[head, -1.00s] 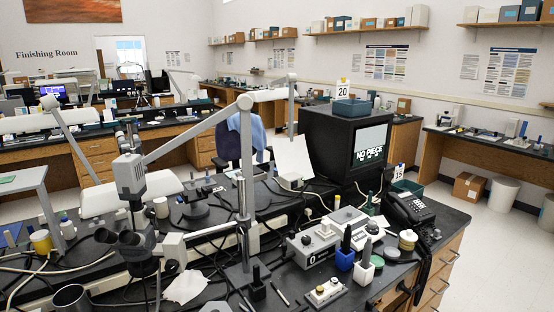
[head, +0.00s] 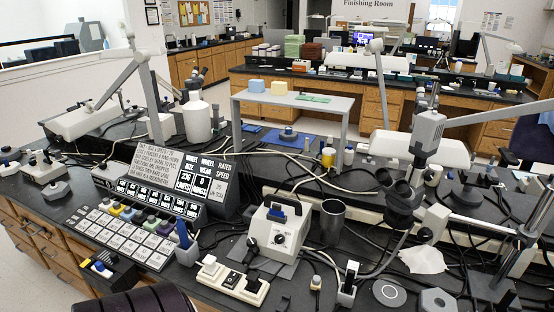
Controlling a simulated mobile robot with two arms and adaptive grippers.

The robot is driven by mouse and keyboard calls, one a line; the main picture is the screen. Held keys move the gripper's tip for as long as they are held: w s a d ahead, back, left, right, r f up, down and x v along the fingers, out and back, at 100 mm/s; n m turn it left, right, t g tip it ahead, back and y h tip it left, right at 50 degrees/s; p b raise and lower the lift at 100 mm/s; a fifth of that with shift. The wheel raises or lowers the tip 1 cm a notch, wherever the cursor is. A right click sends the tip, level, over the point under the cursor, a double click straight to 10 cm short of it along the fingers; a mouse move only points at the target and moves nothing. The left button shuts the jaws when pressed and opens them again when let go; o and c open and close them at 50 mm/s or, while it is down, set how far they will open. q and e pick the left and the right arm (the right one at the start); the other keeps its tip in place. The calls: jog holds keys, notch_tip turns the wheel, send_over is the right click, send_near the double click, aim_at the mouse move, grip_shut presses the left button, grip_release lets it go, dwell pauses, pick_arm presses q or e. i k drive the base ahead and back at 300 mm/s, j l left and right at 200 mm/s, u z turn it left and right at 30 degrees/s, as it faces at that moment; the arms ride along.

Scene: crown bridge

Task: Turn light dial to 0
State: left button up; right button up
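A white control box (head: 276,238) with a dark handle on top stands on the black bench, near the front and right of centre. A small round dial (head: 280,239) with dark markings is on its front face. The dial's setting is too small to read, and I cannot tell whether it is the light dial. A black knob or plug (head: 252,244) sits at the box's left side. Neither of my grippers is in view.
A sloped panel (head: 140,226) of labelled white keys stands left of the box, with number displays behind it. A white switch strip (head: 233,281) lies in front. A metal cup (head: 332,219), a microscope (head: 402,190) and loose cables crowd the right side. White paper (head: 423,259) lies there.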

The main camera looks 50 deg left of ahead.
aim_at(279, 238)
jog(key=u, duration=1.65)
